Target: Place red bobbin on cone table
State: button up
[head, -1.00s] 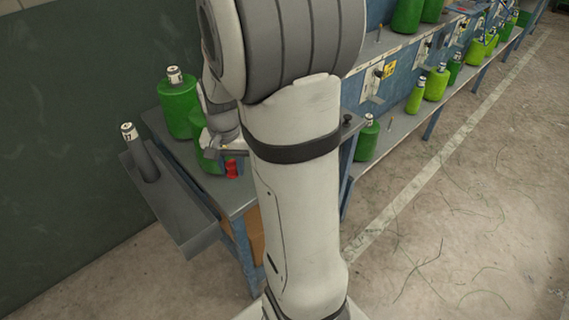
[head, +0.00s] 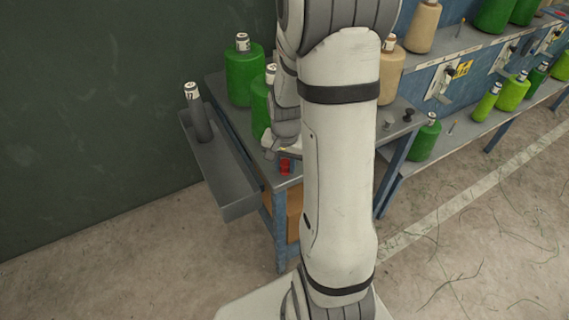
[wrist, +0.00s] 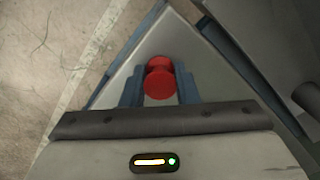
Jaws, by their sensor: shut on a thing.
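The red bobbin (head: 285,167) is in my gripper, near the front corner of the cone table (head: 392,138). In the wrist view the bobbin (wrist: 159,80) sits between the two blue-grey fingers of my gripper (wrist: 159,88), which are shut on it. The grey tabletop (wrist: 125,80) lies beneath it and narrows to a corner. I cannot tell whether the bobbin touches the top. In the head view my gripper (head: 284,153) is partly hidden by my arm.
Green cones (head: 244,78) stand at the table's back left. A black bobbin (head: 409,115) and a pale one (head: 388,125) stand at its right. A grey tray with a spindle (head: 228,190) juts out at the left. Shelves with cones (head: 425,140) line the right.

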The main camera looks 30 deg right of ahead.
aim_at(285, 163)
jog(key=shift+f, duration=0.2)
jog(key=o, duration=0.9)
jog(key=shift+r, duration=0.1)
jog(key=shift+o, duration=0.2)
notch_tip(285, 163, up, 12)
jog(key=p, duration=0.1)
jog(key=s+a+r+n+t, duration=0.2)
jog(key=s+a+r+n, duration=0.5)
jog(key=s+a, duration=0.3)
jog(key=shift+s+n, duration=0.9)
jog(key=shift+s, duration=0.2)
